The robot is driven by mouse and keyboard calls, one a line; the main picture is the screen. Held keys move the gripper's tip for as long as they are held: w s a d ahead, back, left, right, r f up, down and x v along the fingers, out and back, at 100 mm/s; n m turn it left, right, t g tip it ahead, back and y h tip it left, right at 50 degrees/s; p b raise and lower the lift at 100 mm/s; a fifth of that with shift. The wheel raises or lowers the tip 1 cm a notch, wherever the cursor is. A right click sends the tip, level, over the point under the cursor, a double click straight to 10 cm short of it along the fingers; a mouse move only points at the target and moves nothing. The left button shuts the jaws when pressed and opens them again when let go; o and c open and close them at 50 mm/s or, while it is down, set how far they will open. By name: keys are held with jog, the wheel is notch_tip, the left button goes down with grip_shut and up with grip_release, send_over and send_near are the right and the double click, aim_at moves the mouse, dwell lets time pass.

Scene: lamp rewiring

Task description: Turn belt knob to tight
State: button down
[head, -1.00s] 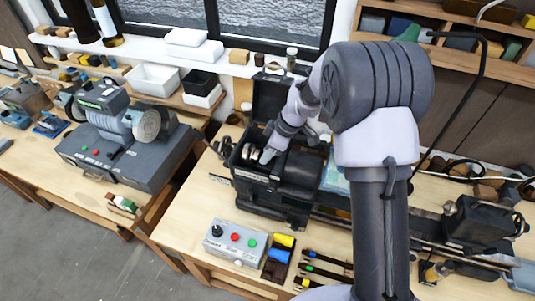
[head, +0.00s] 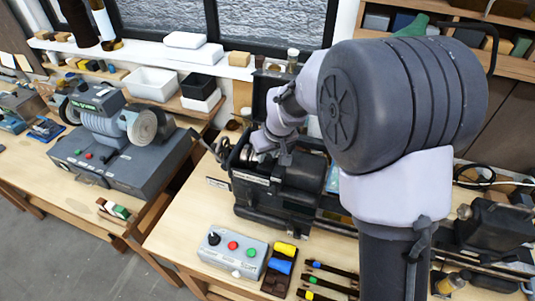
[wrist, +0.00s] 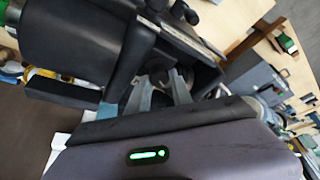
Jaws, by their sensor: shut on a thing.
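The dark lathe headstock (head: 275,185) stands on the wooden bench, its cover raised behind it. My gripper reaches down into its open top. In the wrist view, the two grey fingers of my gripper (wrist: 160,90) close around a small dark knob (wrist: 157,74) inside the housing. I take it for the belt knob; its marking and turn position cannot be read. In the head view my wrist hides the knob.
A grey control box (head: 232,252) with coloured buttons, a dark tray (head: 278,275) and several tools lie in front of the lathe. A bench grinder (head: 115,140) stands to the left. A dark lever (head: 206,146) sticks out left of the headstock.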

jog(key=shift+m+h, duration=0.5)
jog(key=shift+m, duration=0.5)
jog(key=c, duration=1.3)
grip_release()
jog(key=shift+o, duration=0.8)
jog(key=shift+a, duration=0.2)
jog(key=shift+d, duration=0.15)
